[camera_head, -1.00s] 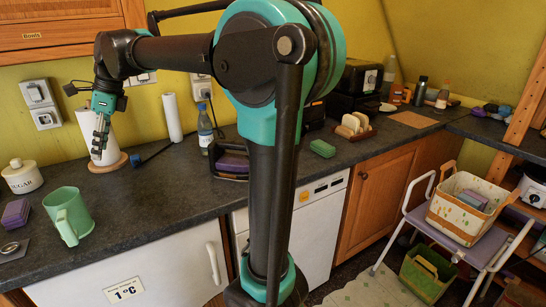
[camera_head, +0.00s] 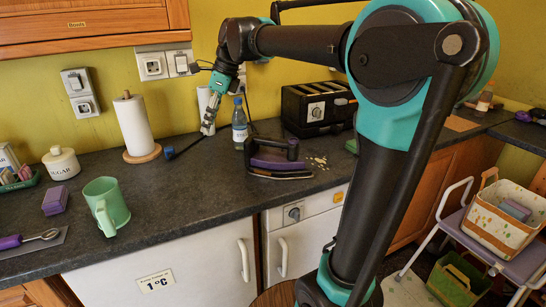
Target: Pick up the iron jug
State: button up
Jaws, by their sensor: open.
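The only jug I see is a pale green one (camera_head: 107,206) with a handle. It stands upright on the dark counter at the left, and its metal cannot be told. My gripper (camera_head: 207,130) is open, points down and looks empty. It is over the rear of the counter, to the right of and behind the jug, well apart from it.
A purple block (camera_head: 55,200) and sugar pot (camera_head: 62,163) stand near the jug. A spoon (camera_head: 28,239) lies front left. Behind are a paper towel roll (camera_head: 134,125), bottle (camera_head: 240,125) and toaster (camera_head: 317,108).

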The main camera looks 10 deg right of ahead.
aim_at(104, 197)
jog(key=u, duration=1.45)
